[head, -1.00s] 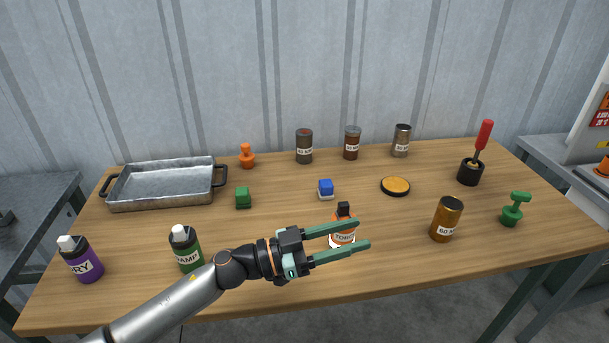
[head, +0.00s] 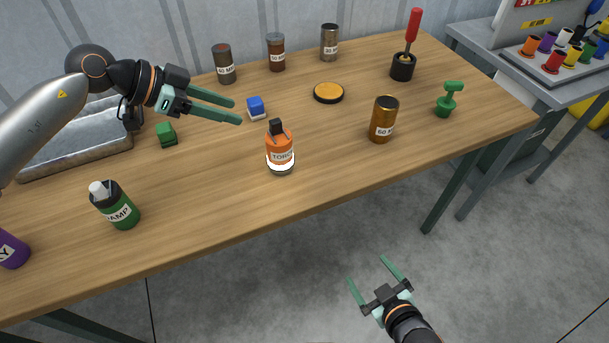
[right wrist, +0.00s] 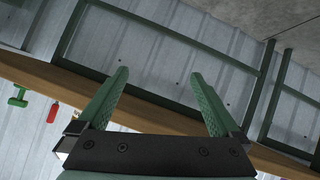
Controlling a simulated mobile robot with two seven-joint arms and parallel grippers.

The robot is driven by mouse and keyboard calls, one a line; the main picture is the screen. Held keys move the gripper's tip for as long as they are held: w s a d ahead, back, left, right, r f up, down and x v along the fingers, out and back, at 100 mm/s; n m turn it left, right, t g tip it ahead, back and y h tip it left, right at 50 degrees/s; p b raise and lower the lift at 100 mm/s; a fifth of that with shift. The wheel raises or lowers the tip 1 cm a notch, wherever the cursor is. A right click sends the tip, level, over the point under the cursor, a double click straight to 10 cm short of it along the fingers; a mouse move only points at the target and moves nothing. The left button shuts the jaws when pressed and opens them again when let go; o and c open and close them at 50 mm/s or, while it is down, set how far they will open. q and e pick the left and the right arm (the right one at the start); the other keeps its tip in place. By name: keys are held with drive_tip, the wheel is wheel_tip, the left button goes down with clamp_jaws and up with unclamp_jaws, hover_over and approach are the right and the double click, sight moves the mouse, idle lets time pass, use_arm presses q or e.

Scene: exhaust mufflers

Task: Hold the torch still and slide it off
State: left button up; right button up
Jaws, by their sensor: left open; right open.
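The torch (head: 280,150) is an orange bottle-shaped thing with a black top and a white label and band. It stands upright near the front edge of the wooden table. My left gripper (head: 238,112) is open and empty, above the table to the left of the torch and higher in the picture, apart from it. My right gripper (head: 366,270) is open and empty, in front of the table and lower right of the torch. Its two green fingers also show apart in the right wrist view (right wrist: 160,73), with nothing between them; the torch is not seen there.
A green bottle (head: 116,206), an amber jar (head: 383,119), a green stamp-like thing (head: 449,99), a blue-and-white block (head: 256,108) and a round orange-topped tin (head: 328,93) stand around the torch. The metal tray (head: 75,150) is partly behind my left arm. Table around the torch is clear.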

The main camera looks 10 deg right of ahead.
drive_tip(key=w+a+r+n+t+y, duration=0.4)
drive_tip(key=w+r+n, duration=0.4)
drive_tip(key=r+n, duration=0.55)
drive_tip(key=n+y, duration=0.3)
drive_tip(key=n, duration=1.7)
approach(286, 159)
drive_tip(key=shift+w+a+f+n+t, duration=0.1)
drive_tip(key=shift+w+f+n+t, duration=0.05)
drive_tip(key=shift+n, duration=0.4)
drive_tip(key=shift+w+a+f+n+t, duration=0.1)
drive_tip(key=shift+w+f+n+t, duration=0.05)
drive_tip(key=shift+n, duration=0.35)
drive_tip(key=shift+w+a, duration=0.1)
drive_tip(key=shift+w, duration=0.15)
drive_tip(key=x, duration=1)
drive_tip(key=shift+w+a, duration=0.2)
drive_tip(key=shift+w, duration=0.1)
drive_tip(key=shift+w+a+f, duration=0.1)
drive_tip(key=shift+w+a, duration=0.1)
drive_tip(key=shift+w, duration=0.35)
